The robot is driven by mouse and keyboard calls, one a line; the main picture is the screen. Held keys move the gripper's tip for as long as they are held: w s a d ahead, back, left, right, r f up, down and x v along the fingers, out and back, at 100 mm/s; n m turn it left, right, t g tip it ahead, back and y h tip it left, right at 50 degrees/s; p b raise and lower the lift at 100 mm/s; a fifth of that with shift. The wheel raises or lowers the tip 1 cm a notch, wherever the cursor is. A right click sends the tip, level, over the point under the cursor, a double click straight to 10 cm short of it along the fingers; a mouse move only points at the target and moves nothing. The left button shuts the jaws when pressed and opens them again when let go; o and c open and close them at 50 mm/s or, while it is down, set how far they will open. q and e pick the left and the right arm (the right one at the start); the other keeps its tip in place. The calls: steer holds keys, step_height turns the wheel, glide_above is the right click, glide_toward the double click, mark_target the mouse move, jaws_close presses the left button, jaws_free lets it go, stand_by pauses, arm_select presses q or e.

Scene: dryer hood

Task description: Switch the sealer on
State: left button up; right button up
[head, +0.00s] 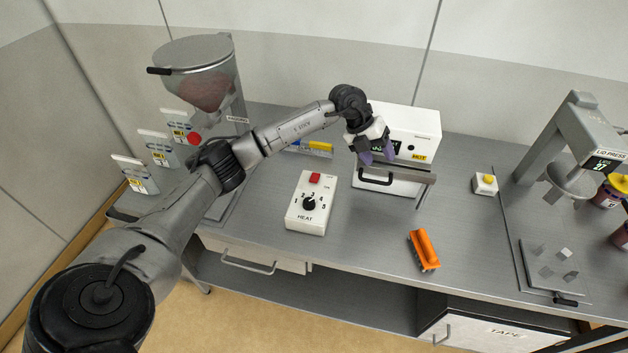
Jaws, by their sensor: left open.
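A white machine (412,124), which looks like the sealer, stands at the back of the bench. It has a small dark display, partly hidden by my gripper, a yellow label and a front part with a black handle (377,181) and a grey bar. A white control box (306,218) marked HEAT lies to its left, with a red switch (315,178) and a black numbered dial (309,203). My left gripper (378,153) is open, its purple fingertips in front of the machine's face. Whether they touch it I cannot tell. My right gripper is out of view.
An orange tool (424,250) lies on the bench at front centre. A hopper (200,80) stands at left. The bench between control box and orange tool is clear.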

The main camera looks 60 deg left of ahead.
mark_target(316, 174)
arm_select(q)
steer(key=s+a+f+n+g+y+b, duration=0.1)
steer(key=s+a+g+y, duration=0.2)
steer(key=a, duration=0.5)
steer(key=s+a+f+n+g+y+b, duration=0.1)
steer(key=s+a+y, duration=0.1)
steer(key=s+a, duration=0.45)
steer(key=shift+y, duration=0.3)
steer(key=f, duration=0.4)
steer(key=a+f, duration=0.1)
steer(key=f, duration=0.3)
steer(key=w+f+b, duration=0.1)
steer(key=f, duration=0.3)
steer(key=shift+a+f, duration=0.25)
steer(key=shift+a, duration=0.1)
steer(key=shift+w+f, duration=0.1)
steer(key=shift+f, duration=0.6)
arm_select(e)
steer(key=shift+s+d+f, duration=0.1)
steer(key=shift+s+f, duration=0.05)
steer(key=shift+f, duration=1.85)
arm_select(q)
steer(key=shift+c, duration=0.2)
